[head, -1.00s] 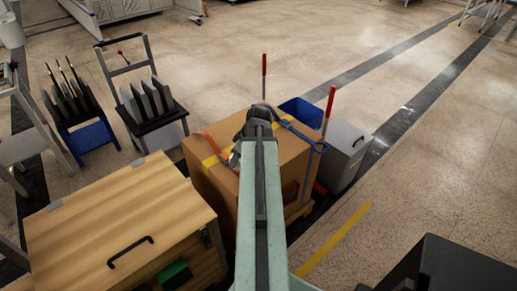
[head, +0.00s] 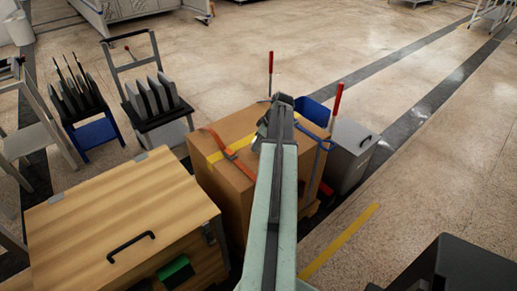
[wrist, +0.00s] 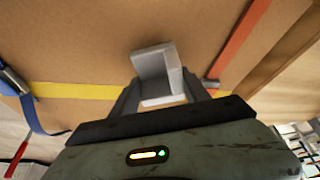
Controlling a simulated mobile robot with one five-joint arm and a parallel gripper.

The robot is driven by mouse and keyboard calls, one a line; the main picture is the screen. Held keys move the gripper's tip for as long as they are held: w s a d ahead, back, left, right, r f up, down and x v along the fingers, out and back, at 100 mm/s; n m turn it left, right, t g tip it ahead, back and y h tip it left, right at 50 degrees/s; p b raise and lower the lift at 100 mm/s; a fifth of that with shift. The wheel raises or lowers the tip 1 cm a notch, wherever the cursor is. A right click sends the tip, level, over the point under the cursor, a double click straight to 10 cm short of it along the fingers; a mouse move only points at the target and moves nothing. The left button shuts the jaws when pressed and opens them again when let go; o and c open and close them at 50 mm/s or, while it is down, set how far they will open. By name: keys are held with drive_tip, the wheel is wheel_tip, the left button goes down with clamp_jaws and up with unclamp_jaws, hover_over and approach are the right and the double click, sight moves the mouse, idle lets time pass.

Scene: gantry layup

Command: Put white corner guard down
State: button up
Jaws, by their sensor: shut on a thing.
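The white corner guard (wrist: 152,66) is an angled, L-shaped piece seen in the wrist view, between the fingers of my gripper (wrist: 162,98). The fingers are shut on it. Behind it is the surface of a large cardboard box (wrist: 90,45); I cannot tell whether the guard touches it. In the head view my gripper (head: 270,122) is over the top of the cardboard box (head: 237,127), toward its right side. My arm mostly hides the gripper there, and the guard is not clear.
An orange strap (head: 222,145), yellow tape (head: 215,157) and a blue strap (head: 319,150) run over the box. Red-topped posts (head: 336,100), a blue bin (head: 313,112) and a grey bin (head: 351,150) stand beyond. A wooden chest (head: 110,215) is at left. Floor is open beyond.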

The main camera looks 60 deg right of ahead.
drive_tip(key=shift+w+f, duration=0.1)
drive_tip(key=shift+f, duration=0.8)
drive_tip(key=shift+w+a+r, duration=0.1)
drive_tip(key=shift+a+r, duration=0.05)
drive_tip(key=shift+r, duration=0.1)
drive_tip(key=shift+f, duration=0.25)
drive_tip(key=o, duration=1.3)
drive_tip(key=shift+r, duration=0.1)
drive_tip(key=p+v, duration=1.1)
drive_tip(key=v, duration=0.1)
drive_tip(key=shift+r, duration=0.2)
